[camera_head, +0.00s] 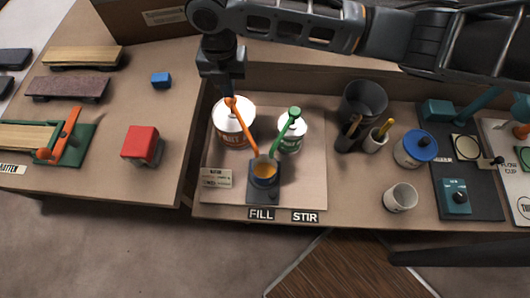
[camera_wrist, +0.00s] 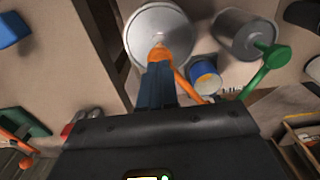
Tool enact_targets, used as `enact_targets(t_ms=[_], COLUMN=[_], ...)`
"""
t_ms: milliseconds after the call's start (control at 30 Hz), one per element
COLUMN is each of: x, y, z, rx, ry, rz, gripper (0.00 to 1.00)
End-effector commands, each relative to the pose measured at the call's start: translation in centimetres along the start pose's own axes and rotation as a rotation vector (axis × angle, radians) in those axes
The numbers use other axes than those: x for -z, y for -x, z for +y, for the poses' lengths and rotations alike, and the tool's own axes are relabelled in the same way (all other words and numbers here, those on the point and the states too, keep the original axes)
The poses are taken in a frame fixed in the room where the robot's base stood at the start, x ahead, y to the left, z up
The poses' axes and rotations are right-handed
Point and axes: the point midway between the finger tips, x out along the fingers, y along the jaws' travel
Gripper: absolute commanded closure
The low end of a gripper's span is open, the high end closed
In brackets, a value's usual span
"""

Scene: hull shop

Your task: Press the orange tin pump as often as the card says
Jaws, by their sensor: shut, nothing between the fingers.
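The orange tin pump (camera_head: 242,122) stands on a white paint tin (camera_head: 234,135), its spout slanting down right to a small cup (camera_head: 265,168). The cup has orange-yellow stuff inside and sits on a dark stand (camera_head: 262,191). My gripper (camera_head: 230,94) is shut and points down right over the pump's head. In the wrist view the fingertips (camera_wrist: 158,68) meet or nearly meet the orange head (camera_wrist: 160,52); I cannot tell if they touch. The card (camera_head: 216,179) lies left of the stand; its small writing is too blurred to read.
A green pump (camera_head: 291,122) on a second tin (camera_head: 292,140) stands close on the right. Farther right are a black bin (camera_head: 363,101), a cup with sticks (camera_head: 375,142), a blue-lidded tin (camera_head: 416,148) and a white cup (camera_head: 400,197). FILL and STIR labels mark the front edge.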

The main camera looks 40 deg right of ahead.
Motion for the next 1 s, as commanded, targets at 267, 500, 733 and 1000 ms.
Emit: enact_targets(t_ms=[267, 500, 733, 1000], x=[0.0, 0.0, 0.0, 0.0], y=[0.0, 0.7, 2.9, 5.3], z=[0.0, 0.0, 0.0, 0.0], rx=[0.0, -0.001, -0.002, -0.001], ry=[0.0, 0.0, 0.0, 0.0], rz=[0.0, -0.001, 0.0, 0.0], gripper=[1.0, 1.0, 1.0, 1.0])
